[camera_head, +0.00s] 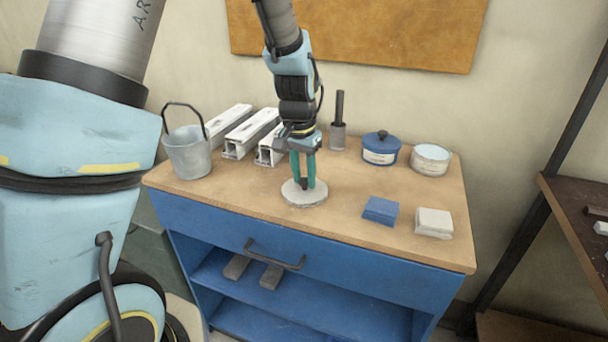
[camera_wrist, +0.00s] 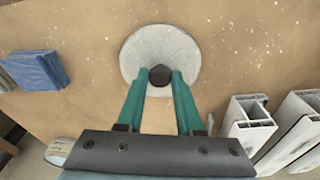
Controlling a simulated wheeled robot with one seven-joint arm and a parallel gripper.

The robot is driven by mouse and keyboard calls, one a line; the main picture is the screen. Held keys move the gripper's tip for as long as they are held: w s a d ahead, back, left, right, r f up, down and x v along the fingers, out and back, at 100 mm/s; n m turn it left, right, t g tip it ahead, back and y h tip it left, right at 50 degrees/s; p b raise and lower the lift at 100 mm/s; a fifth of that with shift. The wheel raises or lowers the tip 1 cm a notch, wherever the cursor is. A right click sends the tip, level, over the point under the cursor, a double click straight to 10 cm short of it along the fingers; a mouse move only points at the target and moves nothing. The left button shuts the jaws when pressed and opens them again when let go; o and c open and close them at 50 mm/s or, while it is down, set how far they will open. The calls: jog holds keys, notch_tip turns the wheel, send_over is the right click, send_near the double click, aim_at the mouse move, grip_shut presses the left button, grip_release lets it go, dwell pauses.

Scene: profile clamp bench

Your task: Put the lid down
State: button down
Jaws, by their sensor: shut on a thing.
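The lid (camera_head: 304,196) is a round, pale grey disc with a dark knob. It is at the bench top near the front edge, in the middle; I cannot tell whether it touches the wood. In the wrist view the lid (camera_wrist: 160,45) lies flat below the fingers. My gripper (camera_head: 308,184), with green fingers, points down from above and is shut on the lid's dark knob. In the wrist view the fingertips of my gripper (camera_wrist: 160,75) sit on both sides of the knob.
A blue lidded tin (camera_head: 381,148) stands beside the white tin. A blue block (camera_head: 381,210) and a white block (camera_head: 434,222) lie at the front right. White profiles (camera_head: 250,132), a metal bucket (camera_head: 187,152) and a dark-handled tool (camera_head: 338,128) stand behind and left.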

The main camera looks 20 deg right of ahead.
aim_at(301, 192)
jog(key=c, duration=0.6)
grip_release()
jog(key=shift+o, duration=0.2)
notch_tip(301, 192, up, 12)
jog(key=a+b, duration=0.1)
jog(key=shift+s, duration=0.4)
jog(key=s+a+f+n, duration=0.1)
jog(key=a+f+n, duration=0.1)
jog(key=a, duration=0.7)
jog(key=s+a+f+n, duration=0.1)
jog(key=a+f+n, duration=0.2)
jog(key=a, duration=0.7)
jog(key=s+a+f+n+y, duration=0.1)
jog(key=a+n, duration=0.3)
jog(key=a, duration=0.6)
jog(key=shift+f+n+t, duration=0.3)
jog(key=shift+f+t, duration=0.1)
jog(key=shift+f, duration=0.3)
